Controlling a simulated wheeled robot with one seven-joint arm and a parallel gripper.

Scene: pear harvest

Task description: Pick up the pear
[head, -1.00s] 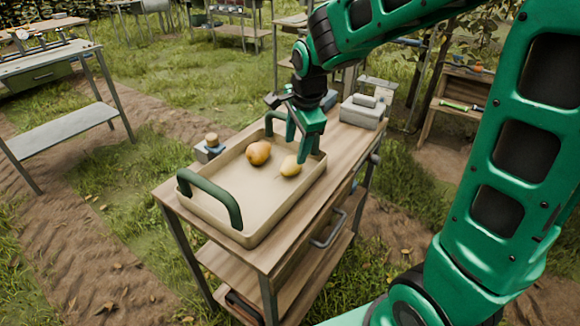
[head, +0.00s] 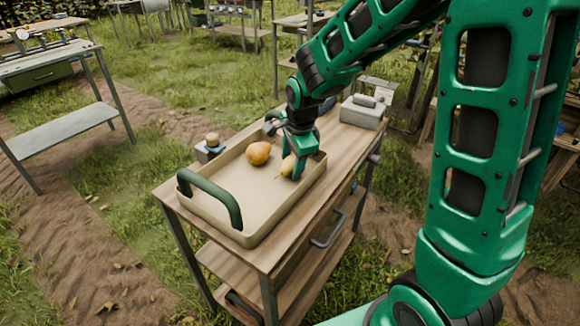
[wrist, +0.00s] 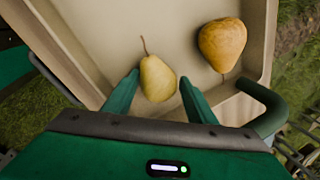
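Two pears lie in a beige tray (head: 212,206) with green handles. The yellow pear (wrist: 157,79) is between the two fingers of my gripper (wrist: 157,92) in the wrist view, with a small gap showing on each side. In the head view this yellow pear (head: 288,166) is partly hidden by my gripper (head: 292,172), which is lowered into the tray. The fingers are spread and look open. The larger orange-brown pear (head: 259,153) lies to the left in the head view and to the right in the wrist view (wrist: 222,44), apart from the fingers.
The tray stands on a wooden cart (head: 262,255). A small grey box with a round wooden top (head: 211,147) is beside the tray. A grey case (head: 362,112) stands at the cart's back right. The front of the tray is empty.

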